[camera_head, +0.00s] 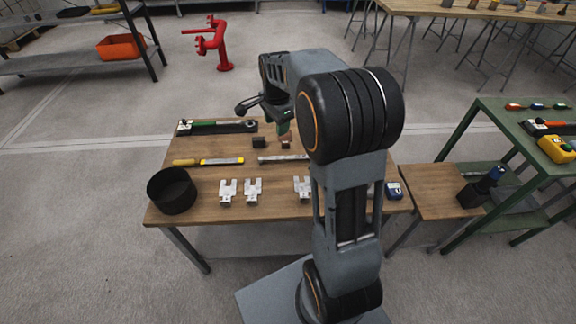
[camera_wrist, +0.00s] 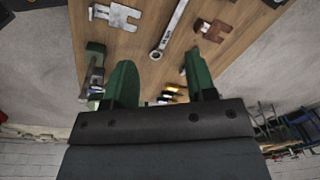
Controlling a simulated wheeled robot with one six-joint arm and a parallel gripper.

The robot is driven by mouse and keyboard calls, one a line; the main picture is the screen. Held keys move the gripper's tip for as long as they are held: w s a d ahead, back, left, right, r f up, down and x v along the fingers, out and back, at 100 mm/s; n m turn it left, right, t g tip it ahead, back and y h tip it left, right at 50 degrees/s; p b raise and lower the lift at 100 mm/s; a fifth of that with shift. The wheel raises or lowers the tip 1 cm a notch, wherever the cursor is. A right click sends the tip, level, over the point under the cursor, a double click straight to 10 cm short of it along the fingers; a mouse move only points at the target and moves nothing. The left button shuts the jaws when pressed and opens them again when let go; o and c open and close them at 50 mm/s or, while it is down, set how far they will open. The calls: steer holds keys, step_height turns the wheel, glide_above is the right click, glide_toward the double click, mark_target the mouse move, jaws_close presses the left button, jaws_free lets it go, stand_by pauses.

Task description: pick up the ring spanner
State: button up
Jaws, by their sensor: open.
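The ring spanner (camera_head: 281,158) is a long silver tool lying flat on the wooden table (camera_head: 225,178). In the head view its right part is hidden behind my arm. In the wrist view the spanner (camera_wrist: 168,32) lies slanted, with its ring end nearest my gripper. My gripper (camera_wrist: 161,76) has two green fingers spread apart with nothing held between them. The ring end shows beyond the fingertips, apart from them. In the head view my gripper (camera_head: 284,128) is above the back part of the table, partly hidden by my arm.
A black round pan (camera_head: 172,192), a yellow-handled file (camera_head: 210,162) and pale forked brackets (camera_head: 253,188) share the table. A black tool tray (camera_head: 217,127) lies at the back. A brown bracket (camera_wrist: 211,30) is right of the spanner. A green bench (camera_head: 515,150) stands at right.

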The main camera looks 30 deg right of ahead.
steer(key=w+d+f+m+g+b, duration=0.1)
steer(key=w+d+f+m, duration=0.1)
steer(key=w+f+m, duration=0.15)
steer(key=w+d+f+m+b, duration=0.1)
steer(key=w+d+f+m, duration=0.15)
steer(key=f, duration=0.25)
steer(key=b, duration=0.1)
glide_above(284, 157)
step_height(284, 157, down, 8)
steer(key=shift+f, duration=0.15)
steer(key=shift+f+b, duration=0.4)
steer(key=shift+f, duration=2.75)
steer(key=shift+c, duration=0.4)
jaws_close()
